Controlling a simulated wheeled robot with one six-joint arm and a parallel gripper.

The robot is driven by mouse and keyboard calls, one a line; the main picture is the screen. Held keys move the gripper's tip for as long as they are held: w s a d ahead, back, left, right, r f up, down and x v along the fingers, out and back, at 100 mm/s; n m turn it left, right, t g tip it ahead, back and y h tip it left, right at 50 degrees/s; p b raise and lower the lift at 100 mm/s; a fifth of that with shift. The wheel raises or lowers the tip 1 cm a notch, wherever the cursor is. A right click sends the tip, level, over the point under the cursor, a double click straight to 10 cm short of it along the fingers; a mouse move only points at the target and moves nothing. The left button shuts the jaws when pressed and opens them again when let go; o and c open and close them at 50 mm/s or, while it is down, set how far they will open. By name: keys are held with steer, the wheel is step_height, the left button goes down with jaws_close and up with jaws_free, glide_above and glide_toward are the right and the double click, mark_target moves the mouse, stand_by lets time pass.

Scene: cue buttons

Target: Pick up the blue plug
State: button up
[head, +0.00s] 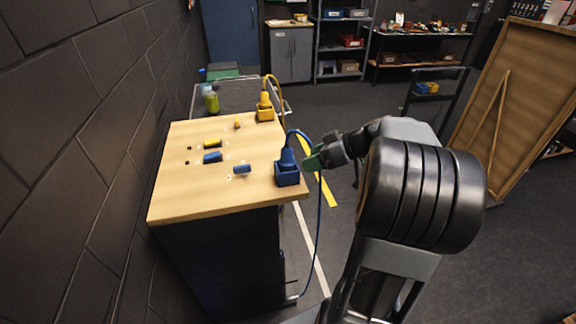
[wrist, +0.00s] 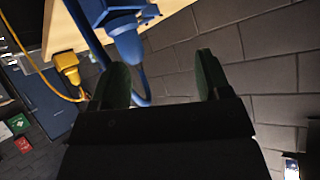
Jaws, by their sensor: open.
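The blue plug (head: 287,160) stands upright at the right front edge of the wooden tabletop, on or in a darker blue block-shaped base (head: 287,178). A blue cable loops from its top and hangs down past the table edge. My gripper (head: 314,159) is just right of the plug, with its green fingers toward it. In the wrist view the plug (wrist: 127,42) is at upper left, beyond the left finger. My gripper (wrist: 161,76) is open there, with nothing between its fingers.
A yellow plug (head: 265,104) with a yellow cable stands at the table's far right corner. Small blue and yellow pieces lie on the wooden table (head: 190,200). A dark brick wall (head: 70,150) borders the left.

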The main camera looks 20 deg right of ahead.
steer(key=n+t, duration=0.1)
steer(key=t, duration=0.1)
glide_toward(287, 155)
steer(key=shift+n, duration=0.3)
steer(key=shift+w+d+f+p+x, duration=0.2)
steer(key=shift+p+x, duration=0.55)
steer(key=shift+x, duration=1.1)
steer(key=shift+w+d+f+p+x, duration=0.1)
steer(key=shift+d+p+x, duration=0.2)
steer(key=shift+p+x, duration=1.05)
steer(key=shift+w+d+f+p+x, duration=0.1)
steer(key=shift+w+d+p+x, duration=0.15)
steer(key=shift+x, duration=2.1)
steer(key=shift+s+t+y, duration=0.1)
steer(key=shift+t+y, duration=0.2)
jaws_close()
